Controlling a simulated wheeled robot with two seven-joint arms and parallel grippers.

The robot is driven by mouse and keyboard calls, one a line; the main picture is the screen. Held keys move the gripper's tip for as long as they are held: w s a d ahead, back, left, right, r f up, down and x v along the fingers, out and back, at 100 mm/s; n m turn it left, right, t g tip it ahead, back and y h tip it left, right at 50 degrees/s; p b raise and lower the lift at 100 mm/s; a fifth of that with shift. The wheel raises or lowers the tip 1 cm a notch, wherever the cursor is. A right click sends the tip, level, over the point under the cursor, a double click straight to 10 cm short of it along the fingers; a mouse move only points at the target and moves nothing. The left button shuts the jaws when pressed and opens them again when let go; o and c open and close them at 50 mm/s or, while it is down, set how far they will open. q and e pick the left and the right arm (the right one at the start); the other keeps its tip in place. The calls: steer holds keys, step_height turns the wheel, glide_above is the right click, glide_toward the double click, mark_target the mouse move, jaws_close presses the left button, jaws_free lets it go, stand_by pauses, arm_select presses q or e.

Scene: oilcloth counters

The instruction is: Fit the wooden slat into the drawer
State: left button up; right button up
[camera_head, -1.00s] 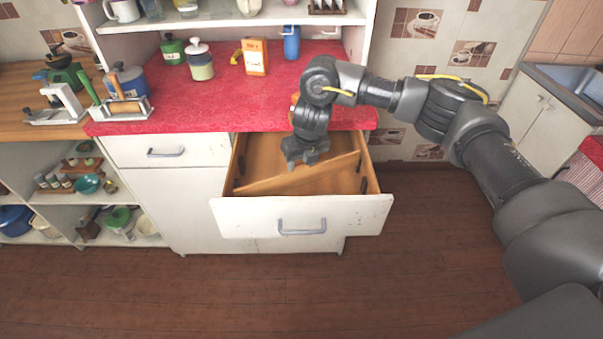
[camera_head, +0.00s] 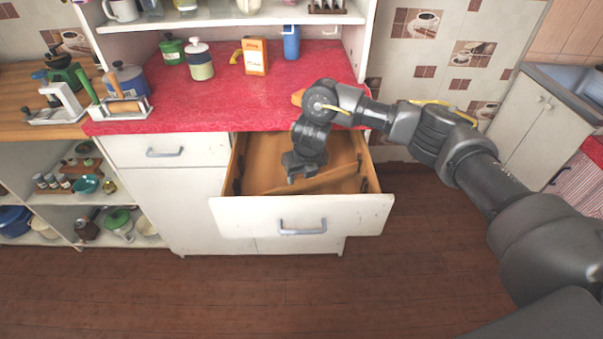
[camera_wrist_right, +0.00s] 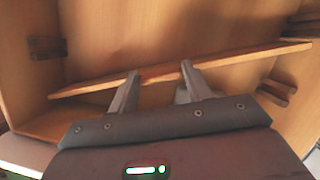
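The drawer (camera_head: 235,214) is pulled out, with a white front and a bare wooden inside. The wooden slat (camera_head: 328,179) lies slantwise inside it, its right end farther back than its left. In the right wrist view the slat (camera_wrist_right: 235,60) crosses the drawer just beyond my fingertips. My right gripper (camera_head: 294,177) reaches down into the drawer at the slat. Its fingers (camera_wrist_right: 160,70) stand apart, side by side along the slat's length. They do not look clamped on it; whether they touch it I cannot tell. My left gripper is not in view.
Dark slotted holders sit on the drawer's side walls, such as one at the left (camera_wrist_right: 46,48) and one at the right (camera_wrist_right: 278,91). The red countertop (camera_head: 230,100) overhangs the drawer's back. An orange box (camera_head: 255,57) and jars stand on it. The floor in front is clear.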

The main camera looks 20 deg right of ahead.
steer(key=shift+o, duration=1.6)
steer(key=shift+r, duration=0.55)
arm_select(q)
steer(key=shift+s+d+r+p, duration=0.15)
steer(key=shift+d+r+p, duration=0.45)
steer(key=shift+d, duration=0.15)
arm_select(e)
steer(key=v, duration=1.1)
steer(key=shift+s+r, duration=0.15)
